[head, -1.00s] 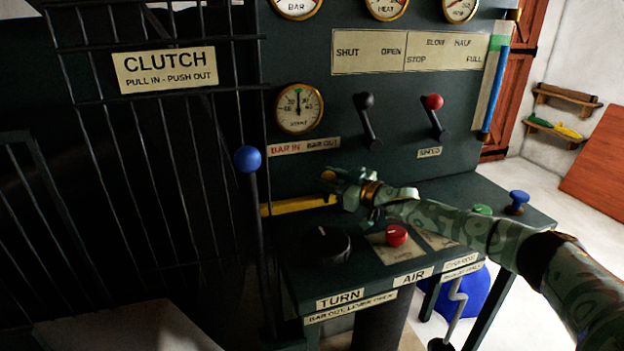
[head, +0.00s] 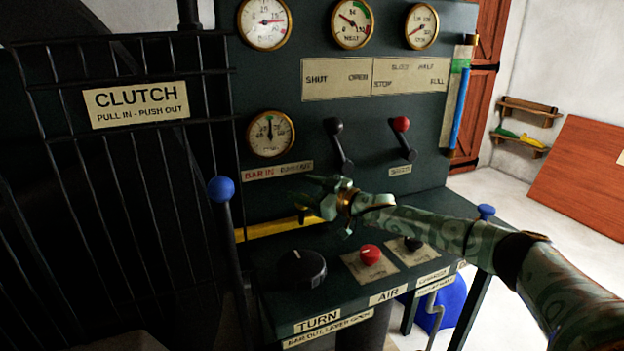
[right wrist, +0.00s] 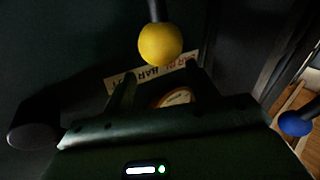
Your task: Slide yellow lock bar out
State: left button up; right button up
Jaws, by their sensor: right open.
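The yellow lock bar (head: 268,229) lies along the back edge of the console ledge, below the "BAR IN / BAR OUT" label. My right gripper (head: 310,192) is open and empty above its right end, which it partly hides. In the right wrist view a yellow ball knob (right wrist: 160,43) on a dark stem shows just beyond the tips of my open right gripper (right wrist: 164,80). The ball looks apart from both fingers. I cannot tell how it joins the bar. My left gripper is not in view.
A blue-topped lever (head: 221,189) stands left of the ledge before the clutch cage. A large black knob (head: 302,268), a red button (head: 370,254) and a small black knob (head: 412,243) sit on the ledge. Two levers (head: 338,145) (head: 404,140) stick out of the panel above.

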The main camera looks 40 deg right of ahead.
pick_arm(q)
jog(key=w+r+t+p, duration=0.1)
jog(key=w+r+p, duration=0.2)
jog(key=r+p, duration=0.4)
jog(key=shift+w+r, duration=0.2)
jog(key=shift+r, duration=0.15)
pick_arm(e)
jog(key=s+a+r, duration=0.7)
jog(key=s+r, duration=0.2)
jog(key=s, duration=0.2)
jog(key=shift+s, duration=0.25)
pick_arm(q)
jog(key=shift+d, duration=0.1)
pick_arm(e)
jog(key=shift+s, duration=0.1)
